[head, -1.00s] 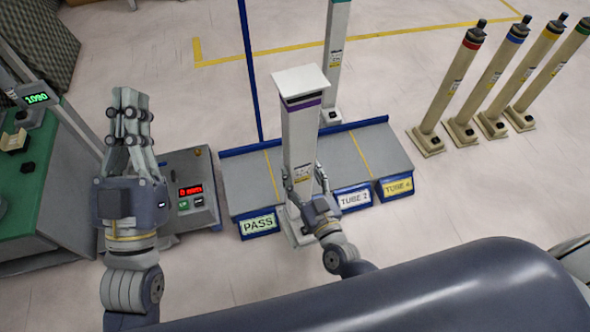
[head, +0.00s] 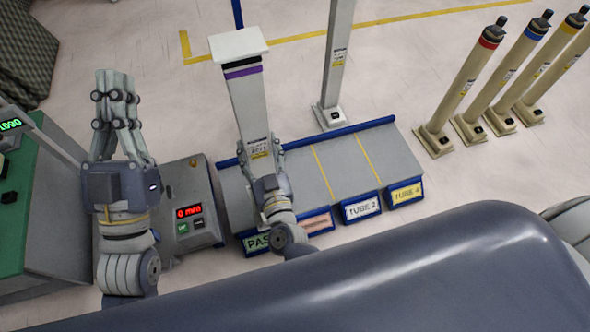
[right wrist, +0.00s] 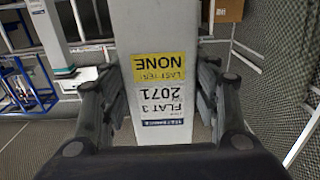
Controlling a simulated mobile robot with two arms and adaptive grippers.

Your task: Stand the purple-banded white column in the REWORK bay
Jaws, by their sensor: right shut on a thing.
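The white column (head: 250,105) with a purple band near its flat top cap is held by my right gripper (head: 262,152), which is shut around its lower part. Its foot is hidden behind my gripper and arm, so I cannot tell whether it touches anything. It overlaps the left part of the grey bay rack (head: 345,160), by the PASS label (head: 257,242). A pinkish label (head: 317,222), unreadable, sits between PASS and TUBE 2. In the right wrist view, fingers flank the column's face (right wrist: 165,35) with its yellow NONE sticker. My left gripper (head: 115,85) points upward, apparently empty.
Another white column (head: 336,65) stands behind the rack. Several banded cream posts (head: 465,85) stand at the right. A grey box with a red display (head: 190,212) is left of the rack, beside a green-topped bench (head: 45,205).

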